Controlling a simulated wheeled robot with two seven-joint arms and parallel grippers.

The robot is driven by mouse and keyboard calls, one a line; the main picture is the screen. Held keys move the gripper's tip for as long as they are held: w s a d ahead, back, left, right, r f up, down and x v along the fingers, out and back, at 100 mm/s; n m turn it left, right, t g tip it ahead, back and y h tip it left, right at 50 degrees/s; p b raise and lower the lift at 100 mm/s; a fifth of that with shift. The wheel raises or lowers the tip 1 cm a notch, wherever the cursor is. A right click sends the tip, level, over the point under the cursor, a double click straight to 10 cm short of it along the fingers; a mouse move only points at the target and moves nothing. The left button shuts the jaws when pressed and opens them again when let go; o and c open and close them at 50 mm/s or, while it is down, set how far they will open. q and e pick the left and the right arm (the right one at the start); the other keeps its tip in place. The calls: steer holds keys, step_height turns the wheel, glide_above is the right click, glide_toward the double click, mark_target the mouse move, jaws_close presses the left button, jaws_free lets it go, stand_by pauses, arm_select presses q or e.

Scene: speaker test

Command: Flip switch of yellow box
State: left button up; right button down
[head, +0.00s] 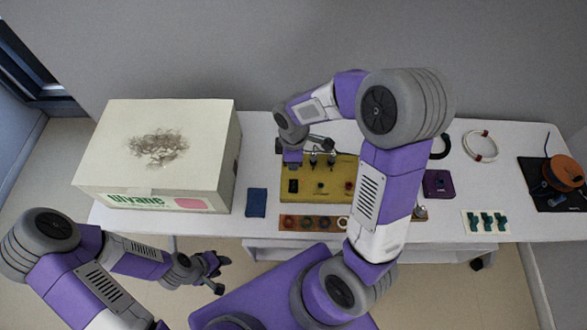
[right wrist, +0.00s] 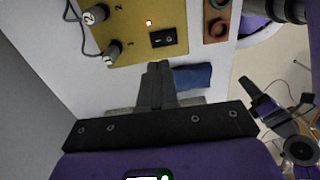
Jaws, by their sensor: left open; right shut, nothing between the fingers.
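The yellow box (head: 333,174) lies on the white table in the middle of the head view, partly hidden by my right arm. It fills the upper part of the right wrist view (right wrist: 130,50). Its black switch (right wrist: 163,38) is on the top face near one edge, with a small bright light (right wrist: 149,23) and two grey plugs (right wrist: 105,50) nearby. My right gripper (right wrist: 159,66) is shut and empty, its fingertips just short of the switch in that view; contact cannot be told. My left gripper (head: 217,275) is open and empty, in front of the table.
A large white carton (head: 155,150) stands on the left of the table. A blue cloth-like item (head: 256,202) lies beside the yellow box. A strip with coloured rings (head: 300,223) lies in front. A purple box (head: 438,184) and cable coils (head: 481,146) are to the right.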

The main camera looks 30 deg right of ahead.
steer(key=r, duration=0.3)
steer(key=r+p, duration=0.1)
steer(key=shift+w+d+r, duration=0.15)
steer(key=shift+w+r, duration=0.15)
steer(key=shift+r, duration=0.1)
